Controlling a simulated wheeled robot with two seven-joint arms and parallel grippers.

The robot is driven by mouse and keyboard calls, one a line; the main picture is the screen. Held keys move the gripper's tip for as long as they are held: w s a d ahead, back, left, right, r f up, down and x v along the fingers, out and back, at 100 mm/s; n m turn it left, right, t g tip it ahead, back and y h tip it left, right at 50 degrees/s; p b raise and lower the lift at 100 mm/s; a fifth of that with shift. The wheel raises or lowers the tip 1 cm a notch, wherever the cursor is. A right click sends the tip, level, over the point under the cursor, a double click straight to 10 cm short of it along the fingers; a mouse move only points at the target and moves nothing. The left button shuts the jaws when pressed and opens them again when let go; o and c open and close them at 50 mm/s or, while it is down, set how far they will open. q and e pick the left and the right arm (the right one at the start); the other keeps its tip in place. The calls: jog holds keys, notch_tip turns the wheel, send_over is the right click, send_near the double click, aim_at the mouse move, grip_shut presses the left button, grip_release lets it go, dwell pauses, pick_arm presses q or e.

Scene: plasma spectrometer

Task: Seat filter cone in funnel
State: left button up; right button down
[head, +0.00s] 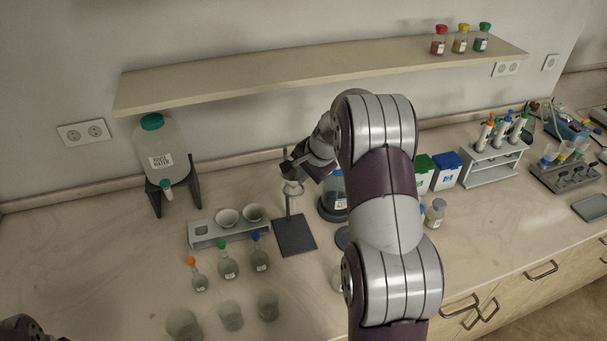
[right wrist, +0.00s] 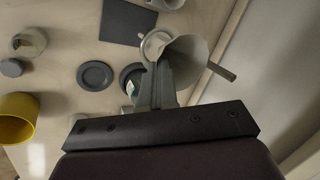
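My right gripper (head: 291,172) is over the small stand, beside the top of its rod. In the right wrist view its fingers (right wrist: 160,82) are closed on a pale filter cone (right wrist: 187,58). The pale round funnel rim (right wrist: 151,44) shows just beside and partly behind the cone there. In the head view the funnel (head: 293,189) sits on the stand (head: 296,236), just below the gripper. I cannot tell whether the cone touches the funnel. Two more pale cones (head: 227,217) rest in a grey holder (head: 215,238) to the left. My left gripper is out of view.
Capped flasks (head: 228,265) and beakers (head: 231,316) stand in front of the holder. A rinse water bottle (head: 160,150) stands behind left. Dark equipment (head: 333,207) is close right of the stand. A wall shelf (head: 300,75) spans behind. The left bench is clear.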

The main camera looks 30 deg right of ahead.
jog(key=shift+f+b, duration=1.2)
jog(key=shift+f, duration=0.35)
jog(key=c, duration=1.3)
grip_release()
jog(key=shift+c, duration=0.2)
jog(key=shift+r, duration=0.1)
jog(key=b+v, duration=0.2)
jog(key=v, duration=1)
jog(key=shift+r+b, duration=0.35)
jog(key=shift+s, duration=0.15)
